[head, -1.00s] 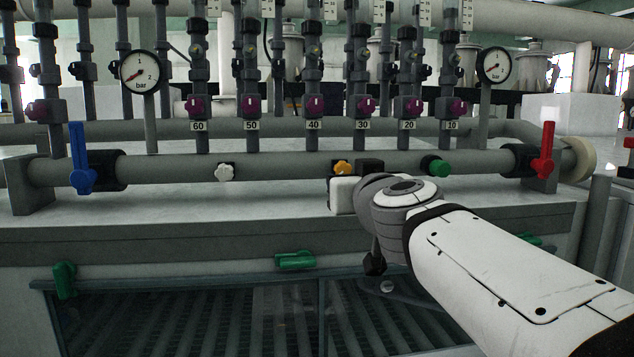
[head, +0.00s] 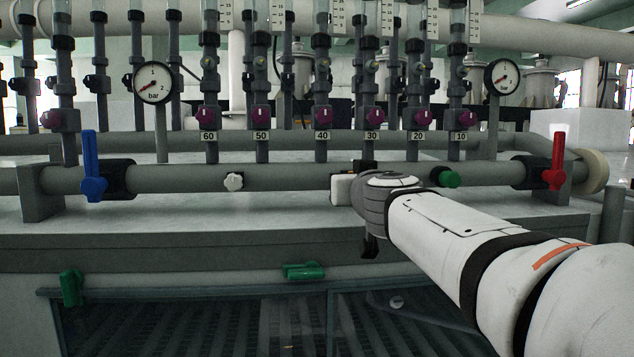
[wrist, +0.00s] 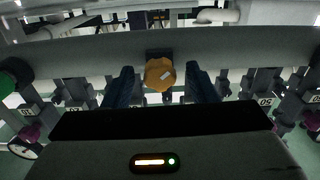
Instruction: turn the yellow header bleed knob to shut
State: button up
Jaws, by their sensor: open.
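The yellow header bleed knob (wrist: 160,74) is a lobed knob with a pale mark on its face. It sits on the grey header pipe (wrist: 95,55) in the wrist view. My gripper (wrist: 160,86) is open, with one dark finger on each side of the knob and a visible gap to each. I cannot tell how deep the knob lies between the fingertips. In the head view my gripper and wrist cover the knob, and the fingertips are hidden there too.
On the same pipe are a white knob (head: 233,181), a green knob (head: 449,179), a blue lever (head: 92,170) and a red lever (head: 556,165). Flow tubes with purple valves (head: 322,115) rise behind. Green handles (head: 303,271) are on the tank front below.

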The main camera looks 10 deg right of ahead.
jog(key=shift+c, duration=0.4)
jog(key=c, duration=0.9)
